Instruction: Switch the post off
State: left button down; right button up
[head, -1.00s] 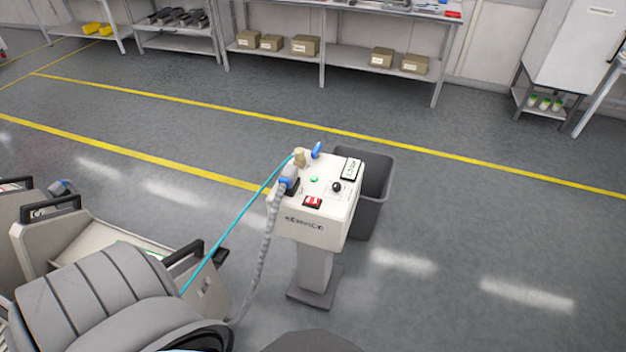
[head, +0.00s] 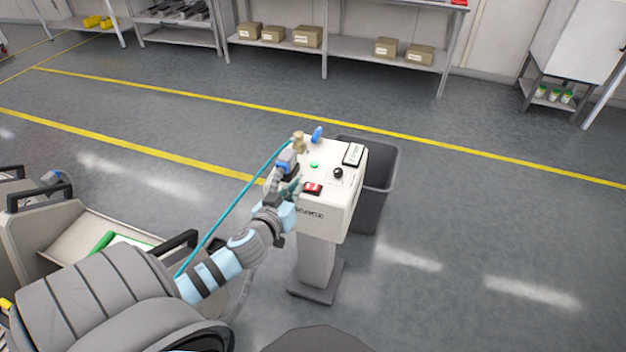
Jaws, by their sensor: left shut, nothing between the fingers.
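The post (head: 330,215) is a white box on a grey pedestal, in the middle of the head view. On its top are a red rocker switch (head: 312,188), a black knob (head: 338,173), a small lit green lamp (head: 314,165), a display (head: 353,154) and a blue valve handle (head: 317,134). My left gripper (head: 292,187) is shut and empty at the post's near left edge, just left of the red switch. Whether it touches the switch I cannot tell. My right gripper is not in view.
A teal hose (head: 225,213) runs from the post down to the left. A dark bin (head: 377,190) stands behind the post at its right. A trolley (head: 75,235) with black handles is at the left. Open floor lies to the right, with shelves at the back.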

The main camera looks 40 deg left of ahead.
pick_arm(q)
send_over(316, 195)
jog(key=a, duration=0.2)
jog(key=shift+s+d+f, duration=0.1)
jog(key=shift+s+f, duration=0.05)
jog(key=shift+f, duration=0.45)
jog(key=shift+s+d+f, duration=0.1)
jog(key=shift+f, duration=0.5)
jog(key=f, duration=0.1)
jog(key=f+b, duration=0.2)
jog(key=shift+w+d+f, duration=0.1)
jog(key=shift+d, duration=0.15)
jog(key=shift+d+f, duration=0.15)
jog(key=shift+f, duration=0.25)
jog(key=shift+w+d+f+m+b, duration=0.1)
jog(key=shift+d+f+m+b, duration=0.15)
jog(key=shift+f+b, duration=0.45)
jog(key=shift+d+m+y+b, duration=0.1)
jog(key=shift+m+y+b, duration=0.2)
jog(key=shift+m+b, duration=0.25)
jog(key=r+p, duration=0.4)
jog(key=r, duration=0.1)
jog(key=shift+w+d+p, duration=0.15)
jog(key=shift+d+p, duration=0.15)
jog(key=shift+d, duration=0.05)
jog(key=v, duration=1)
jog(key=shift+d+f, duration=0.2)
jog(key=shift+d, duration=0.1)
